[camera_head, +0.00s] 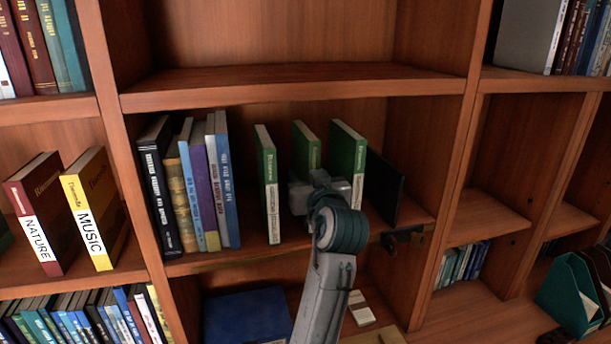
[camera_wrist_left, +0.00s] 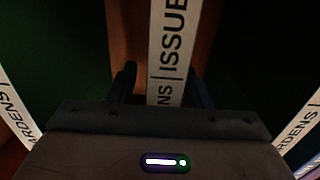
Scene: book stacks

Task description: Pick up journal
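Three green journals stand upright in the middle shelf compartment: a left one (camera_head: 268,185), a middle one (camera_head: 306,150) set further back, and a right one (camera_head: 347,152). My left gripper (camera_head: 312,180) reaches in at the middle journal and hides its lower part. In the left wrist view a white label reading "ISSUE" (camera_wrist_left: 173,45) on a spine stands between the two fingers of my left gripper (camera_wrist_left: 163,88). A gap shows on the left side, so the fingers are open around it. Neighbouring labels reading "GARDENS" show at both edges. My right gripper is not in view.
Several books (camera_head: 198,185) stand at the left of the compartment. A dark upright panel (camera_head: 383,190) stands right of the journals, with a small dark object (camera_head: 403,237) at the shelf's front edge. A blue box (camera_head: 245,315) lies below. The shelf above (camera_head: 290,82) is empty.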

